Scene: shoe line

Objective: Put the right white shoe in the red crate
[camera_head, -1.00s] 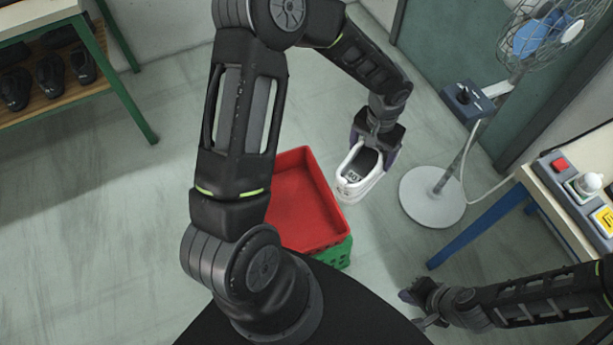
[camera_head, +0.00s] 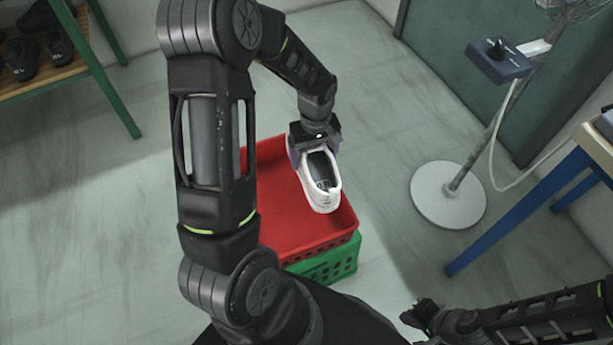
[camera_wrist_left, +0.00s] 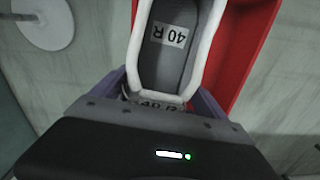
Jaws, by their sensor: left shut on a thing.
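The white shoe (camera_head: 322,192) hangs in my left gripper (camera_head: 314,150), gripped at its heel with the toe pointing toward the front. It is over the right part of the red crate (camera_head: 348,222), above its floor. In the left wrist view the shoe (camera_wrist_left: 187,60) sits between the gripper's fingers (camera_wrist_left: 160,97), and its insole label reads "40 R". The red crate also shows there (camera_wrist_left: 247,45) behind the shoe. The red crate rests on a green crate (camera_head: 330,265). My right gripper (camera_head: 415,318) is low at the front right, and its jaws are too small to read.
A fan's round white base (camera_head: 447,194) stands on the floor right of the crates. A blue-legged table (camera_head: 540,200) is at the right. A green-framed rack (camera_head: 112,85) with dark shoes is at the upper left. Floor between them is clear.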

